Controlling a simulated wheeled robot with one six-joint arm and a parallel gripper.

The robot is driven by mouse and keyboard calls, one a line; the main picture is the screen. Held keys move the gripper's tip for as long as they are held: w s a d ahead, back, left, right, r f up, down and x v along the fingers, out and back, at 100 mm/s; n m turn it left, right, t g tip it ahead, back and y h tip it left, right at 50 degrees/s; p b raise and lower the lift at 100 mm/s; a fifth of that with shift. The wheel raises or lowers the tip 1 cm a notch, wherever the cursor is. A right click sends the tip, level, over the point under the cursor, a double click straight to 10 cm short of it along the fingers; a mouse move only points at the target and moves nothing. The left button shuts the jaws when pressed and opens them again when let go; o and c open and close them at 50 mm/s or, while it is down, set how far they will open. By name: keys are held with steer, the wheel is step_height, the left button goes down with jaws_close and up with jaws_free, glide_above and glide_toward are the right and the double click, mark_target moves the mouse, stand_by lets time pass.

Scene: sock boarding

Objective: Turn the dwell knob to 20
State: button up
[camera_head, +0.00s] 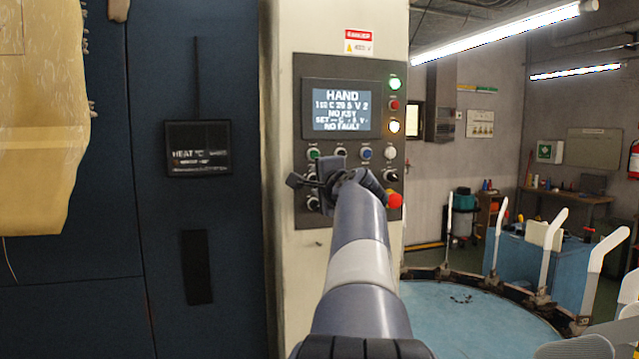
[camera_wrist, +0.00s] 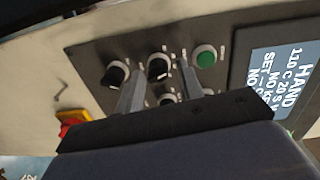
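A dark control panel (camera_head: 298,95) on a pale column carries a screen, buttons and black knobs. In the wrist view, my gripper (camera_wrist: 159,70) is open. Its two fingers stand on either side of a black knob with a pale pointer mark (camera_wrist: 158,66); I cannot tell whether they touch it. A second black knob (camera_wrist: 115,73) lies to its left, a green button (camera_wrist: 204,57) to its right. The knob labels are too small to read, so I cannot tell which is the dwell knob. In the head view, my gripper (camera_head: 316,184) covers part of the lower left controls.
The screen (camera_head: 342,111) reads HAND, NO KEY and NO FAULT. A red mushroom button (camera_head: 394,200) sits at the panel's lower right. Dark blue doors (camera_head: 205,255) stand left, with a hanging yellowish sheet (camera_head: 42,130). A round blue table (camera_head: 470,315) with upright white forms is right.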

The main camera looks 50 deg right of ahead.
steer(key=shift+o, duration=0.6)
steer(key=b+v, duration=0.3)
steer(key=v, duration=0.7)
steer(key=shift+s+a, duration=0.2)
steer(key=shift+s, duration=0.15)
steer(key=p+x, duration=0.3)
steer(key=x, duration=0.7)
steer(key=shift+w+d, duration=0.25)
steer(key=shift+w, duration=0.1)
steer(key=shift+f, duration=0.1)
